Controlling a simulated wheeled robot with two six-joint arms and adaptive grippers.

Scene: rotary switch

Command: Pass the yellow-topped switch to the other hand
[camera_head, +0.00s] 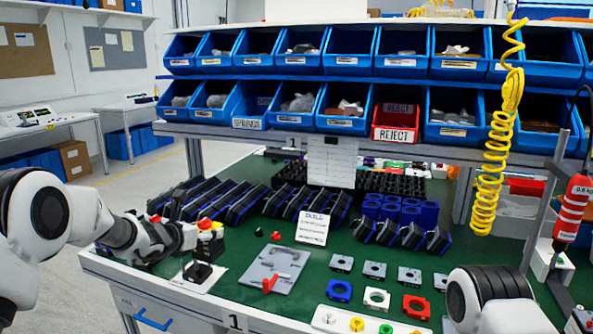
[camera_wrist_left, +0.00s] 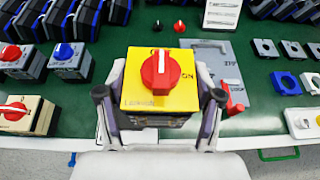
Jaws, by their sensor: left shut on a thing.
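The yellow-topped switch (camera_wrist_left: 184,100) has a red knob with a white mark and a dark body under its yellow plate. My left gripper (camera_wrist_left: 160,110) is shut on it, one finger on each side. In the head view the switch (camera_head: 211,233) is held above the left front of the bench, its red knob on top and partly hidden by my left gripper (camera_head: 203,236). My right arm's pale, dark-ribbed link shows at the lower right of the head view; its gripper is out of view.
Below the held switch is a white plate with a black block (camera_head: 200,272). To its right lies a grey board (camera_head: 270,262) with a red part. Coloured square frames sit at the front right (camera_head: 377,299). Blue bins (camera_head: 345,45) line the shelves behind. Yellow coiled hose (camera_head: 492,160) hangs at right.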

